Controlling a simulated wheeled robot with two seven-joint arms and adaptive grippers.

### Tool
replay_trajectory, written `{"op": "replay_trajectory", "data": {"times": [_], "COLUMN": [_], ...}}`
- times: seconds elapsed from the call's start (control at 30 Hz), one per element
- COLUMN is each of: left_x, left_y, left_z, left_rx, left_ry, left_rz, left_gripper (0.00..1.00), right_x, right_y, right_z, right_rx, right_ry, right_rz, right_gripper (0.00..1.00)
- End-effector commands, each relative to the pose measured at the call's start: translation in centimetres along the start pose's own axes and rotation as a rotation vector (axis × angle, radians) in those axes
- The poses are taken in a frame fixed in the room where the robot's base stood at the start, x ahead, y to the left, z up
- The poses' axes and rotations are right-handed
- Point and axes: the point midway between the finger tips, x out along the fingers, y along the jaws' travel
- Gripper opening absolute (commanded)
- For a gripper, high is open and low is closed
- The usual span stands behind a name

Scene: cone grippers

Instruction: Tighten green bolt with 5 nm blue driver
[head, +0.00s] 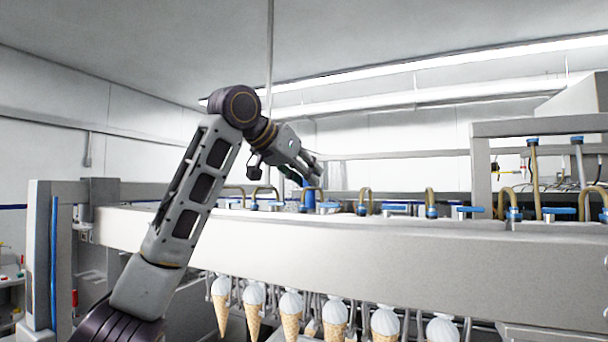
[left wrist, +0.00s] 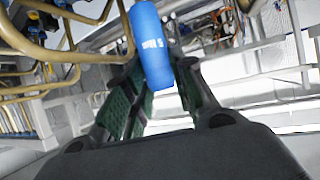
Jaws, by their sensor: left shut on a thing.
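My left gripper (head: 312,172) is above the top of the long white machine beam. It is shut on the blue driver (head: 309,197), which hangs roughly upright below the fingers. I cannot make out a green bolt in either view. My right gripper is not in view.
Brown bent pipes (head: 432,203) and blue-handled fittings (head: 396,208) line the top of the beam (head: 400,255) on both sides of the driver. Several ice-cream cones (head: 290,312) hang under the beam. A grey frame (head: 481,165) stands at the right. The space above the beam is open.

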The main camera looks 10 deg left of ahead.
Motion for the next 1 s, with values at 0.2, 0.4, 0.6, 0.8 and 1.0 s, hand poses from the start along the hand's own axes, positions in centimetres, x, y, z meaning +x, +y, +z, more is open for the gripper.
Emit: {"op": "replay_trajectory", "data": {"times": [0.2,0.4,0.6,0.8,1.0], "left_x": [0.3,0.4,0.4,0.5,0.5], "left_y": [0.4,0.6,0.6,0.6,0.5], "left_z": [0.0,0.0,0.0,0.0,0.0], "left_rx": [0.003,0.004,0.004,0.013,0.048], "left_ry": [0.000,0.000,-0.001,-0.004,-0.007], "left_rz": [0.006,0.007,0.008,0.028,0.093], "left_gripper": [0.03,0.03,0.03,0.03,0.03], "right_x": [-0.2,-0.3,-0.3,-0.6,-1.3], "right_y": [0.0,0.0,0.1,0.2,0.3], "right_z": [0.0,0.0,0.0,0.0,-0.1], "right_rx": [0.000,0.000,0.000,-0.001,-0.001], "right_ry": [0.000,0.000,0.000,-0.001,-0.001], "right_rz": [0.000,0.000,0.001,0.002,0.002], "right_gripper": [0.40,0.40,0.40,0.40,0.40]}}
